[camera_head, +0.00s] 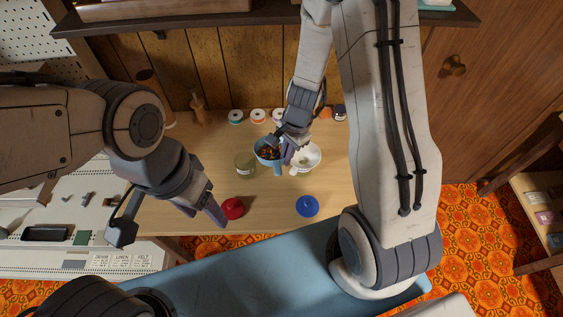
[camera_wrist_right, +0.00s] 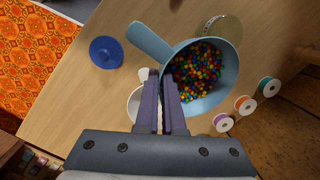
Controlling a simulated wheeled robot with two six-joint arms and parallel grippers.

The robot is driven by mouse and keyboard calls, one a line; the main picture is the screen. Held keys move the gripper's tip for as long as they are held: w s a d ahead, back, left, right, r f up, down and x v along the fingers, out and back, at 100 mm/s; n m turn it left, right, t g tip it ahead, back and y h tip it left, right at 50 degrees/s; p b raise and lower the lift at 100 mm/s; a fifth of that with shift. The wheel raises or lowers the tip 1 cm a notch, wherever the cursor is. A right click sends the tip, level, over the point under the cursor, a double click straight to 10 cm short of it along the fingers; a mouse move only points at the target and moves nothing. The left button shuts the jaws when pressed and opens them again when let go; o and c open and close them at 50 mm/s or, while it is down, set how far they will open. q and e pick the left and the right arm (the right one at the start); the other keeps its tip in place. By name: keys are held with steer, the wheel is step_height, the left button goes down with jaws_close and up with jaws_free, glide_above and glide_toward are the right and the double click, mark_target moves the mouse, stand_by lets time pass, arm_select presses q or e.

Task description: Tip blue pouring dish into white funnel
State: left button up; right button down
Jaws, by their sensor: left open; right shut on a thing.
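The light blue pouring dish (camera_head: 262,159) holds many small coloured beads, and its handle sticks out toward the front. In the right wrist view the dish (camera_wrist_right: 231,72) looks roughly level, with the beads inside. My right gripper (camera_head: 288,151) is shut on the dish's rim; the fingers (camera_wrist_right: 165,95) also show in the wrist view. The white funnel (camera_head: 312,153) is just right of the dish, partly covered by my right gripper. In the wrist view the funnel (camera_wrist_right: 133,104) is mostly behind the fingers. My left gripper (camera_head: 172,222) is open and empty, left of the red object.
A glass jar (camera_head: 244,164) stands left of the dish. A red object (camera_head: 232,208) and a blue knobbed disc (camera_head: 307,207) lie nearer the front edge. Several thread spools (camera_head: 258,116) line the back of the wooden table. The table's front middle is clear.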

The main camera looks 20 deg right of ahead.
steer(key=m, duration=0.4)
steer(key=a+m+b, duration=0.1)
steer(key=m, duration=0.3)
steer(key=s+m, duration=0.1)
steer(key=m, duration=0.4)
steer(key=shift+s+a+f+t+y+b, duration=0.1)
steer(key=shift+a+t+y+b, duration=0.2)
steer(key=shift+a+t, duration=0.1)
steer(key=shift+d+y, duration=0.1)
steer(key=shift+y, duration=0.2)
steer(key=shift+d+r+y, duration=0.4)
steer(key=shift+r+y, duration=0.1)
steer(key=shift+y, duration=0.5)
steer(key=shift+w+d+r+m+g+y+p, duration=0.2)
steer(key=shift+d+m+g+y+p, duration=0.1)
steer(key=shift+y+p, duration=0.1)
steer(key=shift+w+d+r+y, duration=0.1)
steer(key=shift+d+r+y, duration=0.1)
steer(key=shift+y, duration=0.2)
